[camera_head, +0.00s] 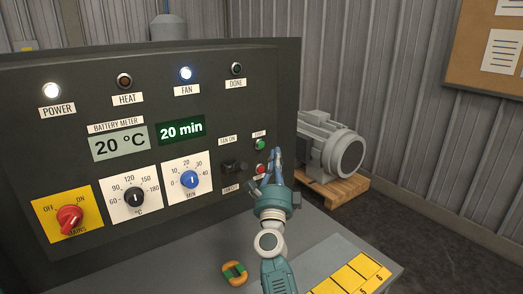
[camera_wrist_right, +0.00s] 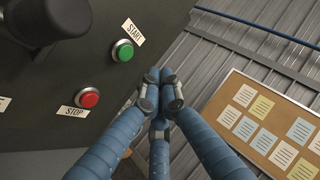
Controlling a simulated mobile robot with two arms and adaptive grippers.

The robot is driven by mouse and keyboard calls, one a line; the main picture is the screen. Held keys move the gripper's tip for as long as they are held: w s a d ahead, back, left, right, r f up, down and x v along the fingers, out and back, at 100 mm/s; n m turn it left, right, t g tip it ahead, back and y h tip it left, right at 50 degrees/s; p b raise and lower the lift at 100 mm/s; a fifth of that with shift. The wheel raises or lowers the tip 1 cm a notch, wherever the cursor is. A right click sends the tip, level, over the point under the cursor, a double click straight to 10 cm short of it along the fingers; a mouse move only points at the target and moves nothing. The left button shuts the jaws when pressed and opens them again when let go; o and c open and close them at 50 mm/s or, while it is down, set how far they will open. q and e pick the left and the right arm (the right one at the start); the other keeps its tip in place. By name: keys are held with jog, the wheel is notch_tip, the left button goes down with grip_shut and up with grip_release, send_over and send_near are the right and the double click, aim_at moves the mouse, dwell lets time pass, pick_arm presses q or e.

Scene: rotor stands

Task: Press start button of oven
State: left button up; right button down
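The oven panel (camera_head: 80,170) carries a green start button (camera_head: 260,144) above a red stop button (camera_head: 261,169). In the right wrist view the green start button (camera_wrist_right: 122,50) sits beside its START label, with the red stop button (camera_wrist_right: 87,97) at lower left. My right gripper (camera_head: 277,156) is just right of the two buttons in the head view. In the wrist view its blue fingers (camera_wrist_right: 162,82) come together at the tips, right of and below the start button, with nothing seen between them. Contact with the button is not visible. My left gripper is not in view.
The POWER light (camera_head: 51,90) and FAN light (camera_head: 186,73) are lit; HEAT and DONE look dark. Displays read 20 °C and 20 min. A black switch (camera_head: 235,167) sits left of the buttons. An orange and green object (camera_head: 234,272) lies on the table. A grey motor (camera_head: 330,145) stands behind.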

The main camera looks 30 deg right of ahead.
aim_at(261, 145)
jog(key=shift+w+a+b, duration=0.15)
jog(key=shift+w+b, duration=0.55)
jog(key=shift+w, duration=1.25)
jog(key=shift+w, duration=0.1)
jog(key=shift+w, duration=0.35)
jog(key=shift+w+b, duration=0.3)
jog(key=shift+b, duration=0.15)
dwell(0.3)
jog(key=shift+s, duration=0.1)
jog(key=shift+s+p, duration=0.5)
jog(key=shift+s, duration=0.2)
